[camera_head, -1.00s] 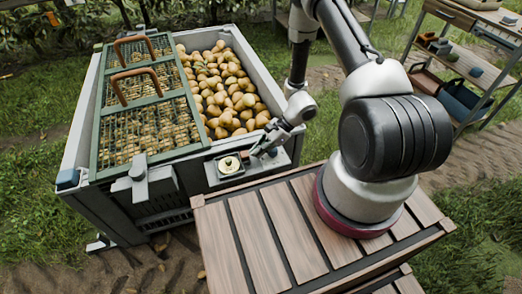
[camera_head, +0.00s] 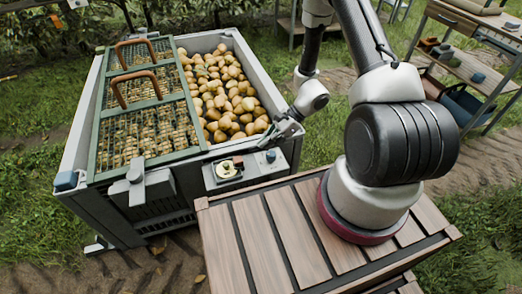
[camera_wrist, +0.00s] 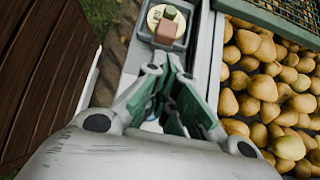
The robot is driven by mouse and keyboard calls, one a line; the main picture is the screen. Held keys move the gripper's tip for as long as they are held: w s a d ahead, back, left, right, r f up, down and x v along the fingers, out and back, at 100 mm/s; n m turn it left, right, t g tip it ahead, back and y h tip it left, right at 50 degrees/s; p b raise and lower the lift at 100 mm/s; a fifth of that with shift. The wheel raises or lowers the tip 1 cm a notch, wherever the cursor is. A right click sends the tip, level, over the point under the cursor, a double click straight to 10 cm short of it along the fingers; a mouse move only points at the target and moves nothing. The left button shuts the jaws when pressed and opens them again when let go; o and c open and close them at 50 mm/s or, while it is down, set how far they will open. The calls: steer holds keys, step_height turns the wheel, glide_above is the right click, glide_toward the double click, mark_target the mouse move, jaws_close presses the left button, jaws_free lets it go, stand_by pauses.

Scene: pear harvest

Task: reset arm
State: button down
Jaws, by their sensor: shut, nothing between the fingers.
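My gripper (camera_head: 279,134) is at the near right corner of the grey pear bin (camera_head: 262,72), by its rim and just behind a small grey tray (camera_head: 248,181). In the wrist view its fingers (camera_wrist: 164,72) are closed together with nothing between them. Ahead of the fingertips the tray holds a pale yellow round plate (camera_wrist: 156,14). A reddish-brown block (camera_wrist: 165,32) and a small green piece (camera_wrist: 170,12) lie on or against the plate. My arm arches above the slatted wooden deck.
Many pears (camera_head: 228,95) fill the bin's open right part. A green mesh lid (camera_head: 150,130) with two brown handles covers the left part. A shelf bench (camera_head: 470,70) stands at the far right. The slatted deck (camera_head: 265,235) is bare in front of my arm.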

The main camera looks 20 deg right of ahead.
steer(key=shift+v, duration=0.95)
steer(key=s+d+r+n+g, duration=0.3)
steer(key=s+r+n, duration=0.2)
steer(key=s, duration=0.3)
steer(key=s+d+r+n+t+h, duration=0.2)
steer(key=s+d+r+n+h, duration=0.1)
steer(key=r, duration=0.9)
steer(key=s+d+r+n+t+h, duration=0.3)
steer(key=s+r+n, duration=0.1)
steer(key=r, duration=0.9)
steer(key=s+d+r+n+t+h, duration=0.2)
steer(key=s+d+r+n+h, duration=0.1)
steer(key=r, duration=1)
steer(key=shift+s+d+r+n+t, duration=0.3)
steer(key=shift+s+d+n, duration=0.35)
steer(key=shift+n, duration=0.75)
